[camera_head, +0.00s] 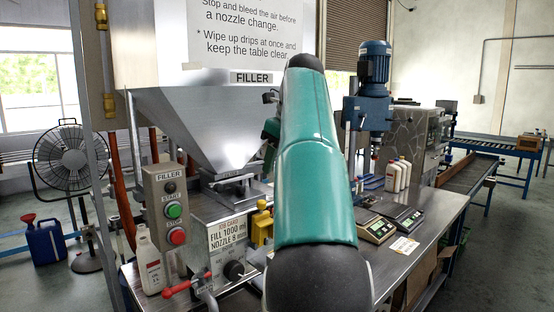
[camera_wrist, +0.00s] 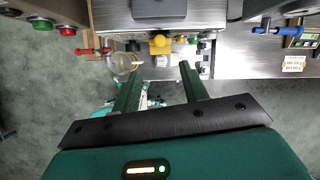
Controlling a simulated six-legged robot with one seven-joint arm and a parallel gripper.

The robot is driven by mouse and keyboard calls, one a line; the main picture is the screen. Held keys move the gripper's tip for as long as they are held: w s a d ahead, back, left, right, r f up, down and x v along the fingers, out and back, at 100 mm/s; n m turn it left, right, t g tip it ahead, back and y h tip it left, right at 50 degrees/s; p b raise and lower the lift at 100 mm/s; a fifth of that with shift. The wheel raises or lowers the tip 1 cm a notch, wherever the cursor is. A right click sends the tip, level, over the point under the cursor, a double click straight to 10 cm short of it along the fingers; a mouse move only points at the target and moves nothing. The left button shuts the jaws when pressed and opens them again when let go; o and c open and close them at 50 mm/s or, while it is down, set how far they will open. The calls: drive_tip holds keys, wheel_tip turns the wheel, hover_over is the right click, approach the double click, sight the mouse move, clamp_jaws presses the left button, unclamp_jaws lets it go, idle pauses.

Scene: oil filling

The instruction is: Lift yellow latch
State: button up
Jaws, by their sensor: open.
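The yellow latch (camera_head: 262,227) is on the filler machine, right of the job card, partly hidden by my arm in the head view. In the wrist view the yellow latch (camera_wrist: 160,44) is ahead of my gripper (camera_wrist: 160,68), roughly in line with the gap between the fingers. My gripper is open, with two green fingers apart and nothing between them. A gap shows between the fingertips and the latch; I cannot tell its depth. My arm hides the gripper in the head view.
A red-handled valve (camera_head: 187,284) and a white bottle (camera_head: 148,262) are at the machine's front left. A round clear object (camera_wrist: 125,64) is near the left fingertip. The button box (camera_head: 171,215) is at left. Scales (camera_head: 376,228) stand on the table at right.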

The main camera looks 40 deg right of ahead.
drive_tip(key=shift+c, duration=0.2)
drive_tip(key=shift+d, duration=0.1)
drive_tip(key=c, duration=0.4)
drive_tip(key=shift+s+d+f+y, duration=0.4)
drive_tip(key=shift+s+d+f, duration=0.3)
drive_tip(key=shift+d, duration=0.2)
clamp_jaws()
drive_tip(key=s+d+f+n+t+y, duration=0.3)
drive_tip(key=s+d, duration=0.2)
drive_tip(key=s, duration=0.1)
approach(263, 211)
wheel_tip(263, 211, down, 3)
drive_tip(key=s, duration=0.2)
drive_tip(key=shift+t, duration=0.3)
drive_tip(key=w+a, duration=0.2)
drive_tip(key=w, duration=0.1)
drive_tip(key=shift+w+a, duration=0.1)
drive_tip(key=shift+w, duration=0.2)
